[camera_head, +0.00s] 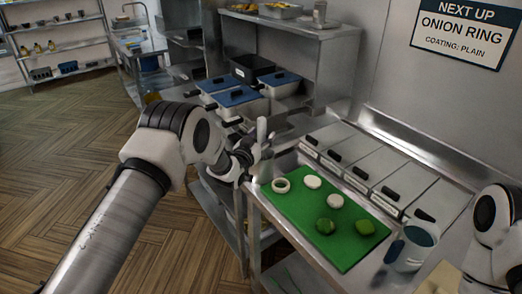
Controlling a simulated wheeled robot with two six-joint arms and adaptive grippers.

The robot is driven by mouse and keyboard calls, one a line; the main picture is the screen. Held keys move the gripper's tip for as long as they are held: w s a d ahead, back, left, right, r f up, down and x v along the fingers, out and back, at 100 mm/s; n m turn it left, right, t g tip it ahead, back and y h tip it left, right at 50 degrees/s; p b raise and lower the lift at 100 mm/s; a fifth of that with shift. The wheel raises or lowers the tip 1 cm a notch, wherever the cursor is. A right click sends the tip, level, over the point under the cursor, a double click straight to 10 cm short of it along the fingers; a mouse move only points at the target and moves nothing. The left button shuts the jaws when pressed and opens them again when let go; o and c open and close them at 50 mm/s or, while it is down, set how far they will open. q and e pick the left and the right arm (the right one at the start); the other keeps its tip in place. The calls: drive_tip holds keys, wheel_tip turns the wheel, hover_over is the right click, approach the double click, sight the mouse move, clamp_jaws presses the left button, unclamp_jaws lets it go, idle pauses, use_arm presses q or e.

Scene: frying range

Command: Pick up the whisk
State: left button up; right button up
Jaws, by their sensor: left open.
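I cannot make out a whisk in this view. My left gripper (262,142) is open beside the left end of the steel counter, near the far left corner of the green board (300,207). I see nothing held in it, though its fingers are small and partly blurred. Part of my right arm shows at the right edge, but its gripper is out of the frame.
Lidded steel bins (378,167) line the wall behind. A metal jug (411,248) stands at right. Blue-lidded containers (237,97) sit beyond my left gripper. The floor at left is clear.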

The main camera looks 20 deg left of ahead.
use_arm(q)
drive_tip(key=shift+d, duration=0.2)
clamp_jaws()
drive_tip(key=shift+a, duration=0.15)
